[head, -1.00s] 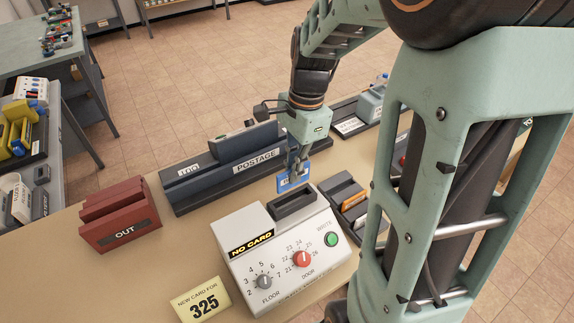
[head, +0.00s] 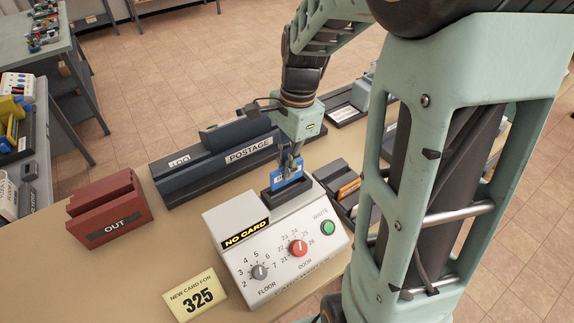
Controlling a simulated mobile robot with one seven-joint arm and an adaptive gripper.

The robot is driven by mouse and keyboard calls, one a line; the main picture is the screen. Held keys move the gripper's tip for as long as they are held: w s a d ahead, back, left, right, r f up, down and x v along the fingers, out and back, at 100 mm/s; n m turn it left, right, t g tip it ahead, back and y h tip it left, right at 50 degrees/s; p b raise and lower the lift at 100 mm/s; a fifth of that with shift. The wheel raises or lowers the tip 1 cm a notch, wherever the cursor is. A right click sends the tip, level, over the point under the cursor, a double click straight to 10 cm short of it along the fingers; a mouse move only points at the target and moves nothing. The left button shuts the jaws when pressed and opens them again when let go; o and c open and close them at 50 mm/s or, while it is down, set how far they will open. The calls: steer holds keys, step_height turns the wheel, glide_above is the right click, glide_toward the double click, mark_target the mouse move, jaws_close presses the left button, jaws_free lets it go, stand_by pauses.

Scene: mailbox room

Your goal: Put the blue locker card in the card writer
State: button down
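The card writer (head: 262,252) is a light grey box with a sloped front. It has a dark slot block (head: 286,196) at its top back. Its display (head: 246,233) reads "NO CARD". My gripper (head: 290,166) is shut on the blue locker card (head: 287,177), which hangs below it. The card is upright, directly over the slot block, with its lower edge at or just above the block's top. I cannot tell whether that edge is inside the slot. The writer has a FLOOR dial (head: 260,271), a red DOOR dial (head: 297,248) and a green WRITE button (head: 328,227).
A yellow sign (head: 194,294) reads "NEW CARD FOR 325". A red OUT holder (head: 107,210) stands at left. The dark POSTAGE rack (head: 210,163) lies behind the writer. A card holder (head: 340,182) is close at its right. Bare counter lies between OUT and the writer.

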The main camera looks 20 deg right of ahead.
mark_target(286, 183)
steer(key=shift+f, duration=0.35)
steer(key=shift+f+b, duration=0.75)
steer(key=shift+f, duration=0.1)
steer(key=shift+f+b, duration=0.45)
steer(key=shift+f, duration=0.2)
steer(key=c, duration=2.1)
jaws_free()
steer(key=shift+r, duration=0.15)
steer(key=shift+r+p, duration=3)
steer(key=shift+r, duration=0.45)
